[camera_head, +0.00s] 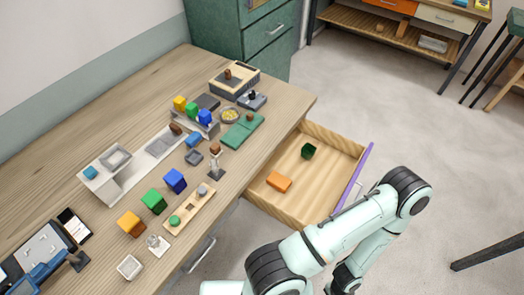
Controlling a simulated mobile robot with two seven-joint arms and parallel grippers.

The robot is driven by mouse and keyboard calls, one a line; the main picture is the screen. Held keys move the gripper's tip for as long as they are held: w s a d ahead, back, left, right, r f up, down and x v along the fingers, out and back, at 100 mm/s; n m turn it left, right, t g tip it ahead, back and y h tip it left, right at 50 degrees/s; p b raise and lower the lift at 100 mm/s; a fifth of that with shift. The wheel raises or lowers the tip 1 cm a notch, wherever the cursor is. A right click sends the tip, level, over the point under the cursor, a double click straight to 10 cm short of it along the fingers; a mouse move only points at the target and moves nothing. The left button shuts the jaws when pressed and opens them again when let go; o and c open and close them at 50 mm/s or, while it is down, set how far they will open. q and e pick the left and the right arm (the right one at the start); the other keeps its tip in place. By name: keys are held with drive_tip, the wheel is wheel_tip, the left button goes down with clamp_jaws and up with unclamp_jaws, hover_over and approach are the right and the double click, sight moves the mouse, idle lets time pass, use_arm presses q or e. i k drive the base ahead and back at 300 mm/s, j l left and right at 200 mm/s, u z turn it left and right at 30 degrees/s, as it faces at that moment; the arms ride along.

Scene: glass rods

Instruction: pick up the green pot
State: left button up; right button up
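Several green things show, and I cannot tell for sure which is the green pot. A small dark green block-like or cup-like thing (308,151) sits in the open drawer, near its back. On the bench are a green cube (154,201), a small green round piece (175,220) on a wooden strip and a smaller green block (191,110) further back. One pale arm of mine reaches in from the bottom and bends down at the right, outside the drawer. Neither gripper's fingers show in the view.
The open wooden drawer (303,207) with a purple front edge also holds an orange block (279,182). The wooden bench (63,153) carries blue and orange cubes, trays and small equipment. Green cabinets (222,32) stand behind.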

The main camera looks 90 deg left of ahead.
sight(309, 150)
drive_tip(key=k+u, duration=0.1)
drive_tip(key=u, duration=1.65)
